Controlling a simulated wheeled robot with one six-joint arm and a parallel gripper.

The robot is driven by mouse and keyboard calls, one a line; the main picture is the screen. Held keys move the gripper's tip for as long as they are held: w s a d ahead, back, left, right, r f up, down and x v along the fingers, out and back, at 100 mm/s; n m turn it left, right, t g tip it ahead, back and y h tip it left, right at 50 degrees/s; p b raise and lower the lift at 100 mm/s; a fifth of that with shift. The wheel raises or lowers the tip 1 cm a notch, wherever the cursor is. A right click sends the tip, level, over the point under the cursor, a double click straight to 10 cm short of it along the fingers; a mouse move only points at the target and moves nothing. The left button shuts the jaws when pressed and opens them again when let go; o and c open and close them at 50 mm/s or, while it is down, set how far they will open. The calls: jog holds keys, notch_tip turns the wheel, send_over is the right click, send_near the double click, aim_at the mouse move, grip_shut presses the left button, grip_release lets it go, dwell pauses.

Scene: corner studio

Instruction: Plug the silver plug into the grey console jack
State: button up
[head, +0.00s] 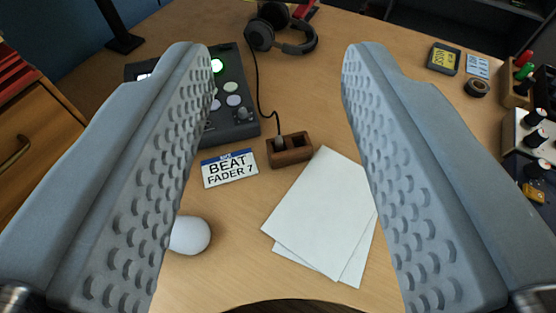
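My gripper (277,62) is wide open and empty, its two grey dimpled fingers reaching forward over the desk. A small plug (280,144) stands in a wooden block (290,160) between the fingers in the picture. A dark cable (259,90) runs from it up to the black headphones (281,30). The plug is small and its silver part cannot be made out. The dark grey console (243,128) lies left of the block, partly hidden by the left finger. It has a lit green button and pale round buttons. I cannot make out its jack for certain.
A "BEAT FADER 7" plate (230,168) lies left of the block, a white ball (190,236) below it. White paper sheets (318,210) lie at right front. A meter (443,58) and tape roll (477,88) are at far right. Bare desk lies right of the cable.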

jog(key=w+f+g, duration=0.5)
jog(key=w+g, duration=0.2)
jog(key=w, duration=0.4)
jog(key=m+g, duration=0.1)
jog(key=g, duration=0.7)
send_over(279, 134)
notch_tip(279, 134, down, 7)
jog(key=shift+s+d+f, duration=0.1)
jog(key=shift+d+f, duration=0.05)
jog(key=shift+d, duration=0.25)
notch_tip(279, 134, down, 12)
jog(key=shift+f, duration=0.1)
jog(key=shift+a+f, duration=0.2)
jog(key=shift+f, duration=1.1)
jog(key=shift+a+f, duration=0.2)
jog(key=shift+f, duration=1.1)
